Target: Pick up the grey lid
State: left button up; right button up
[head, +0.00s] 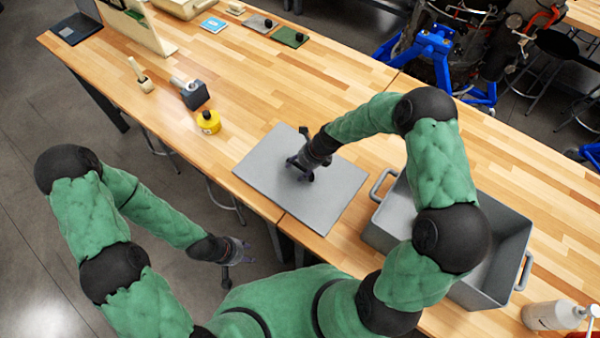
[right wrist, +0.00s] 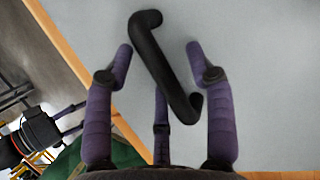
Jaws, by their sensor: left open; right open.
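The grey lid (head: 316,190) is a flat grey rectangle lying on the wooden table, left of the grey bin, near the front edge. In the right wrist view the lid (right wrist: 265,90) fills most of the picture, and its black bar handle (right wrist: 163,65) runs diagonally between my right gripper's fingers. My right gripper (head: 301,164) is open over the lid's middle, with its fingers on either side of the handle (right wrist: 162,80); I cannot tell whether they touch it. My left gripper (head: 236,251) is open and empty, off the table's front edge.
An open grey bin (head: 512,240) with side handles stands right of the lid. A yellow container (head: 209,122) and a dark block-shaped tool (head: 194,94) lie to the left. The table behind the lid is clear.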

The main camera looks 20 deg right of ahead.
aim_at(299, 166)
grip_shut()
jog(key=shift+r, duration=0.15)
notch_tip(299, 166, up, 10)
jog(key=shift+f+p, duration=0.1)
jog(key=shift+p, duration=0.6)
